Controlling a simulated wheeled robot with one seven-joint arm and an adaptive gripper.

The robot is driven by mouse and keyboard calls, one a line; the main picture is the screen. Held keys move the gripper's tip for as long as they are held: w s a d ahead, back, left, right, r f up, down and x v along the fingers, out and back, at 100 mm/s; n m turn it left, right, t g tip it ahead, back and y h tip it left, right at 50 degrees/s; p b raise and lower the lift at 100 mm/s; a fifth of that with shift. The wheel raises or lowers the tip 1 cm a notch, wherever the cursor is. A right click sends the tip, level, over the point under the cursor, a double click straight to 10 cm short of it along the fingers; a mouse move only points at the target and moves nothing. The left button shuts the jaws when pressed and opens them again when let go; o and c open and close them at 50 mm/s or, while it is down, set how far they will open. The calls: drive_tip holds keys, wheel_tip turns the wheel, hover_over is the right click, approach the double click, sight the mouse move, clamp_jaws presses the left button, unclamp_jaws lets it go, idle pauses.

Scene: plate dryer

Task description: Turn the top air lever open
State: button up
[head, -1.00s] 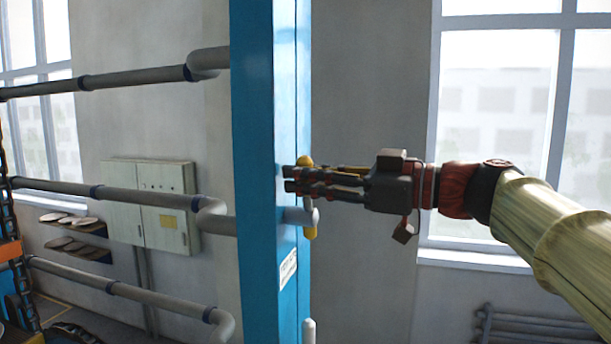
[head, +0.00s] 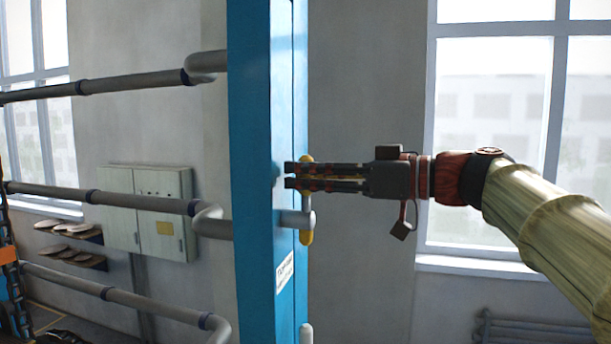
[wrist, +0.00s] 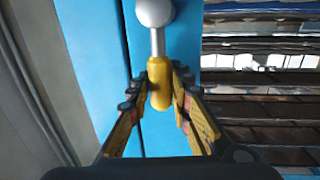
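The top air lever (head: 306,238) stands upright on the right face of the blue column (head: 262,100), with yellow ends and a grey pivot. In the wrist view its yellow handle (wrist: 159,85) runs from a grey shaft below a round pale knob (wrist: 155,12). My gripper (head: 292,176) is level at the lever's upper part, fingertips by the column. In the wrist view my fingers flank the yellow handle closely, one on each side. Whether the pads press on it cannot be told. My fingers hide part of the lever in the head view.
Grey pipes (head: 130,200) run to the column from the left. A pale cabinet (head: 150,212) hangs on the wall behind them. Another pale rounded end (head: 306,333) shows lower on the column. The space right of the column around my arm is free.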

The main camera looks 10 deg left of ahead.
drive_tip(key=o, duration=0.4)
drive_tip(key=shift+d, duration=0.1)
drive_tip(key=v, duration=1.1)
drive_tip(key=shift+d, duration=0.4)
drive_tip(key=shift+s, duration=0.1)
